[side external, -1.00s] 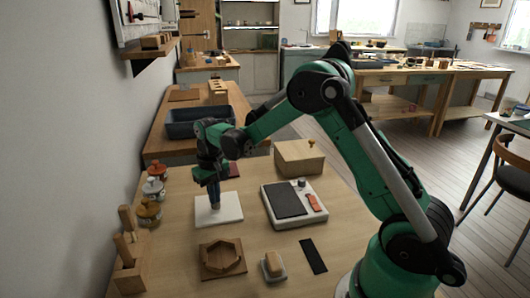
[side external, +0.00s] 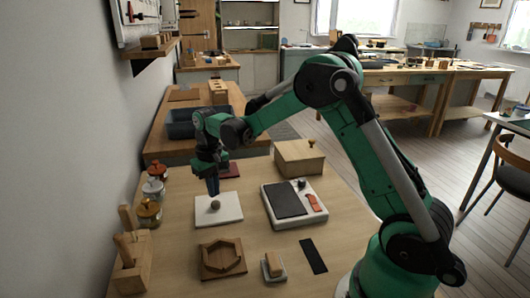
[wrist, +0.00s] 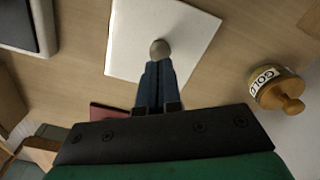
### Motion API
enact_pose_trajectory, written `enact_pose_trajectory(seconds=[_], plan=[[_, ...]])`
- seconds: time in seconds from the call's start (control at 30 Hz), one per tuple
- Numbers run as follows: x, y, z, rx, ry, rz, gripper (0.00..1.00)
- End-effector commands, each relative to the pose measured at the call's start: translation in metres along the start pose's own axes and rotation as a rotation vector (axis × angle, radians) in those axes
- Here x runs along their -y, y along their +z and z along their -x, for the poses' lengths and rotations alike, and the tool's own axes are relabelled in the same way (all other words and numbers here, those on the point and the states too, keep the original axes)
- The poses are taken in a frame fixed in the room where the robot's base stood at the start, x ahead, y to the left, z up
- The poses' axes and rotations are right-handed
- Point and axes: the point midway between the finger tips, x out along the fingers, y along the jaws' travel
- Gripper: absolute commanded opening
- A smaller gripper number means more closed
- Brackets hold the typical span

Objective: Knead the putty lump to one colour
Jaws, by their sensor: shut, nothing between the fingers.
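The putty lump (side external: 215,204) is a small grey-brown ball on the white square board (side external: 232,214). In the wrist view the lump (wrist: 160,49) sits just beyond my fingertips on the white board (wrist: 190,25). Its colour looks even, but it is too small to tell for sure. My gripper (side external: 213,187) has blue fingers pressed together with nothing between them. It hangs over the back part of the board, behind the lump. In the wrist view the closed fingertips (wrist: 158,66) point at the lump; I cannot tell whether they touch it.
A jar labelled GOLD (wrist: 277,88) and other lidded jars (side external: 153,188) stand left of the board.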

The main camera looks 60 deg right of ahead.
Motion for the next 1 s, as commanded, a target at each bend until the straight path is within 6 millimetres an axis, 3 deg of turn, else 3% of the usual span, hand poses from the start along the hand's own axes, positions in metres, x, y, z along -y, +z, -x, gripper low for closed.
enact_pose_trajectory(seconds=[0.6,1.0], plan=[[0.000,0.000,0.051,0.000,0.000,0.000,0.00],[0.001,0.002,0.056,-0.006,0.000,0.003,0.00]])
